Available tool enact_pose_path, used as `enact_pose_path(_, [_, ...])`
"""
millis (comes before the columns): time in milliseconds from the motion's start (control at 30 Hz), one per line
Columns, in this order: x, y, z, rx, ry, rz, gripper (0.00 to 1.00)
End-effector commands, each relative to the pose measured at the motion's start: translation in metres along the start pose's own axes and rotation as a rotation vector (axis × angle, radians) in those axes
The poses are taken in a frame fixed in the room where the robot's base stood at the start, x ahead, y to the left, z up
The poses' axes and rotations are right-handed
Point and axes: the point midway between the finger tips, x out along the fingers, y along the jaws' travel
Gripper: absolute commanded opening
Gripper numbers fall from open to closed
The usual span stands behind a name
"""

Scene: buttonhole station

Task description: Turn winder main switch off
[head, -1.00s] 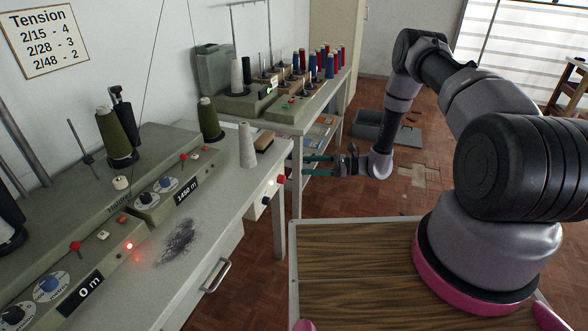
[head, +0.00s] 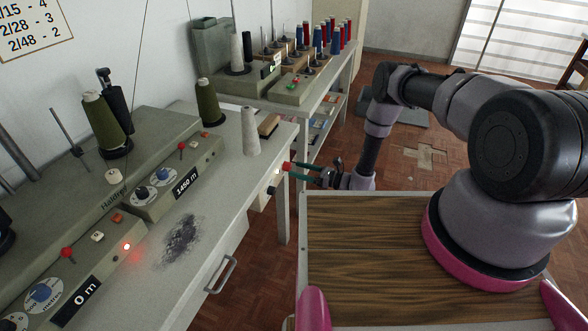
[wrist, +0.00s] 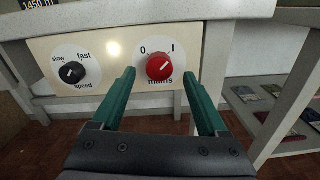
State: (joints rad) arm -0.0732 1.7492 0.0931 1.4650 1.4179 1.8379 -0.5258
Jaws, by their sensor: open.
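The winder's mains switch is a red round knob (wrist: 160,67) on a white dial marked 0 and I, on a cream panel (wrist: 110,48) under the table edge. I cannot tell for sure which mark it points to. In the head view the red knob (head: 287,166) shows at the table's right end. My gripper (head: 293,170) is open, its green fingers pointing at the knob. In the wrist view the fingertips stand left and right of the knob, with gaps on both sides. Whether they reach past its face is unclear. The winder (head: 140,205) has a lit red lamp (head: 126,246).
A black speed knob (wrist: 72,72) sits left of the mains knob on the same panel. A table leg (wrist: 212,75) stands close right of the panel. A white cone (head: 250,132) stands on the tabletop above. A shelf (wrist: 265,110) with small packets is further right.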

Motion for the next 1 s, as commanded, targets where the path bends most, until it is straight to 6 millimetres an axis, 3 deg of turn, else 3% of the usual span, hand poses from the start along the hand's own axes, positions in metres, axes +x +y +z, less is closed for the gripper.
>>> enact_pose_path(200, [0.021,0.000,0.000,-0.001,0.001,0.000,0.77])
enact_pose_path(500, [0.024,0.000,0.000,-0.001,0.001,0.000,0.77])
enact_pose_path(533, [0.024,0.000,0.000,-0.001,0.001,0.000,0.73])
enact_pose_path(700, [0.024,0.000,0.000,-0.001,0.001,0.000,0.08])
enact_pose_path(733, [0.024,0.000,0.000,-0.001,0.001,0.000,0.00])
enact_pose_path(1000, [0.024,-0.001,0.000,-0.023,0.001,-0.001,0.00])
